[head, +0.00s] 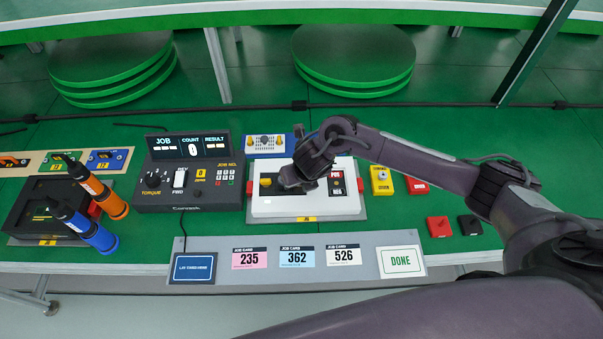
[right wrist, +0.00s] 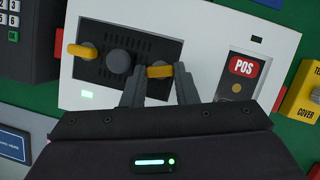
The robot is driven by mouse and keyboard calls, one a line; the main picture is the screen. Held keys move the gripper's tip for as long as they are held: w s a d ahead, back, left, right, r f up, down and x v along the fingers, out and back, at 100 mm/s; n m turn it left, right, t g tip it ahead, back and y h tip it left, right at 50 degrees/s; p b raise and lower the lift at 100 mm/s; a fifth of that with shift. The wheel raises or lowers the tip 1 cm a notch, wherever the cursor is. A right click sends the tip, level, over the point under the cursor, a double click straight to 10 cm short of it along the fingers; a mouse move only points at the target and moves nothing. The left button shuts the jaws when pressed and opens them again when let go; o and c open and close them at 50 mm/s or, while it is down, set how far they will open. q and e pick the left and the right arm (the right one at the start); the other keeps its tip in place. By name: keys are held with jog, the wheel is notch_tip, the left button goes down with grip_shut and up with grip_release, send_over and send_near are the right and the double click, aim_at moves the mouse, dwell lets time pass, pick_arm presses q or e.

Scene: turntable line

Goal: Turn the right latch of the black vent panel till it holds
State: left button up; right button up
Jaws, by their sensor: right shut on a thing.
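The black vent panel (right wrist: 143,47) sits in a white housing (head: 285,212) near the middle of the bench. It has a slotted grille and a round dark knob (right wrist: 119,62). The yellow left latch (right wrist: 82,50) lies across the panel's left edge onto the white housing. The yellow right latch (right wrist: 160,71) lies roughly sideways in the right wrist view. My right gripper (right wrist: 159,76) is shut on the right latch, one finger on each side. In the head view my right gripper (head: 287,180) hides that latch. My left gripper is not in view.
A POS block (right wrist: 243,68) stands right of the panel. A dark console (head: 190,180) and orange (head: 105,195) and blue (head: 95,232) tools are at left. Yellow (head: 381,180) and red (head: 417,185) blocks are at right. A card strip (head: 215,245) runs along the front.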

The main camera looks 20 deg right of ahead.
jog(key=shift+a+r+m+h+p, duration=0.15)
jog(key=shift+m+h+p, duration=0.45)
jog(key=shift+m+p, duration=0.65)
jog(key=shift+w+m, duration=0.1)
jog(key=shift+m, duration=0.25)
jog(key=o, duration=1)
